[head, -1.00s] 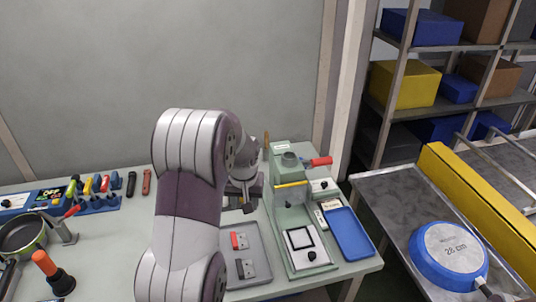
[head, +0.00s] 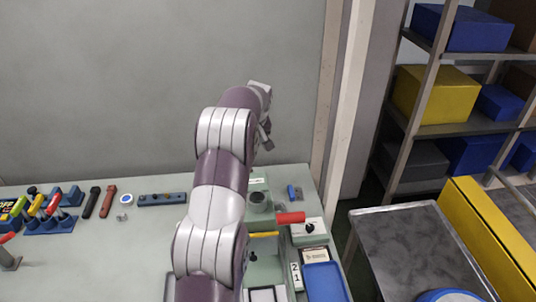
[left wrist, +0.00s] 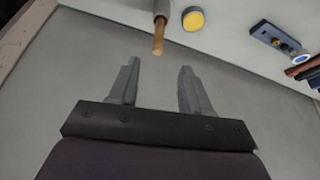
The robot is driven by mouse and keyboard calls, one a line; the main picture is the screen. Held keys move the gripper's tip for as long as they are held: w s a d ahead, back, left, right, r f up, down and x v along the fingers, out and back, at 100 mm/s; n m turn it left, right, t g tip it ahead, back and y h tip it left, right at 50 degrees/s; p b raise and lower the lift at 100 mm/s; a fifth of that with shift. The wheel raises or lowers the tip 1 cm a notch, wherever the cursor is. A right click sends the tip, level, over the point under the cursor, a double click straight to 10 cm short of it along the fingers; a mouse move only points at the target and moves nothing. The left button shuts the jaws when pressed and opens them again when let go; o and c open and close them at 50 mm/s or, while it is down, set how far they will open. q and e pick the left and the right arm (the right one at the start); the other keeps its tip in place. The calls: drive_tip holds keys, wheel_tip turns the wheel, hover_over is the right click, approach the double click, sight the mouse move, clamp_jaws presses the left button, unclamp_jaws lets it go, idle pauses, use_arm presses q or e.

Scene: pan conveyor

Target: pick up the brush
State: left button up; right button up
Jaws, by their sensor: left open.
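A wooden handle (left wrist: 158,38), which looks like the brush's, shows at the top of the left wrist view. Its upper end meets a grey cylindrical part (left wrist: 161,7) cut off by the picture edge, so I cannot tell whether that is a holder. My left gripper (left wrist: 158,82) is open and empty, its fingers pointing towards the handle, which lies just beyond the fingertips and apart from them. In the head view my left arm hides the brush, and only part of the gripper end (head: 266,134) shows. My right gripper is in no view.
A blue rack (head: 175,199) and several tools stand at the table's back left. A green press with a red lever (head: 290,218) and a blue tray (head: 325,283) are at right. The wall (head: 120,90) rises behind the table.

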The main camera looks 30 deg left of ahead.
use_arm(q)
drive_tip(key=p+x, duration=0.3)
drive_tip(key=x, duration=0.9)
drive_tip(key=shift+w+d, duration=0.1)
drive_tip(key=shift+w, duration=0.05)
drive_tip(key=shift+f, duration=0.2)
clamp_jaws()
